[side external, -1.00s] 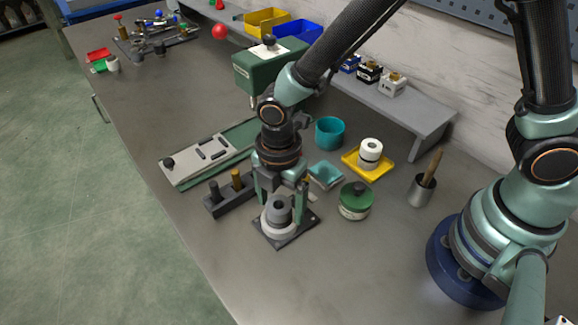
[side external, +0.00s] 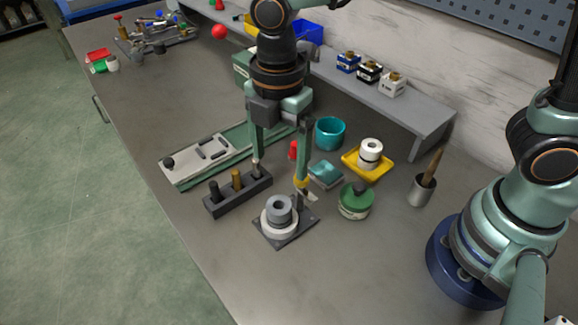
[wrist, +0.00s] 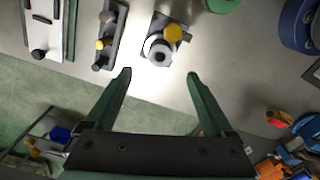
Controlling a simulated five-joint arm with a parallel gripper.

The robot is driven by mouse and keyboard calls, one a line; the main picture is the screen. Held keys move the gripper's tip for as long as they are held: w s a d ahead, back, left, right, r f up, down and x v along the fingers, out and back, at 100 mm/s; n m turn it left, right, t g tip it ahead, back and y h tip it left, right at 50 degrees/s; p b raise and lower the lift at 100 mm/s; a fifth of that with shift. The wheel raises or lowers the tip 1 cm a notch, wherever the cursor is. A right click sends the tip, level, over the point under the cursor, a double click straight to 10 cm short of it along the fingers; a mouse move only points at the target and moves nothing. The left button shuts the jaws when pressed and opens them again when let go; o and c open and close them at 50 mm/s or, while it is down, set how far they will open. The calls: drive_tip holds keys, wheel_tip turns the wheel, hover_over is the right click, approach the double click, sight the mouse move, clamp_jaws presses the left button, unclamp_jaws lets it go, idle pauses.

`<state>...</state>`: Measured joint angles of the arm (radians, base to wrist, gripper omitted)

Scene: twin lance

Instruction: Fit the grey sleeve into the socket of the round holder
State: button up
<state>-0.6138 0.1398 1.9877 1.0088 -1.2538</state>
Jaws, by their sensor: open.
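The grey sleeve (side external: 279,206) stands upright in the pale round holder (side external: 268,228), with its upper part showing above the holder's rim. How deep it sits in the socket is hidden. The holder is on a dark square plate (side external: 285,238), which also shows in the wrist view (wrist: 160,22). A post with a yellow top (side external: 302,182) rises at the plate's back corner. My gripper (side external: 280,172) is open and empty, above and behind the sleeve, apart from it. In the wrist view, my spread fingers (wrist: 159,73) have nothing between them.
A dark block with several pegs (side external: 238,195) stands left of the holder. A green-lidded jar (side external: 355,202), a teal dish (side external: 326,174) and a yellow tray (side external: 381,174) are to the right. The table in front of the holder is clear.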

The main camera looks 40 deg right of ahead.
drive_tip(key=s+d+r+m+t, duration=0.1)
drive_tip(key=d+r+m, duration=0.3)
drive_tip(key=d+m, duration=0.6)
drive_tip(key=d+r+m+t, duration=0.4)
drive_tip(key=d+m, duration=0.7)
drive_tip(key=shift+s+d+r+t, duration=0.15)
drive_tip(key=shift+s+r+t, duration=0.15)
drive_tip(key=shift+s+r, duration=0.05)
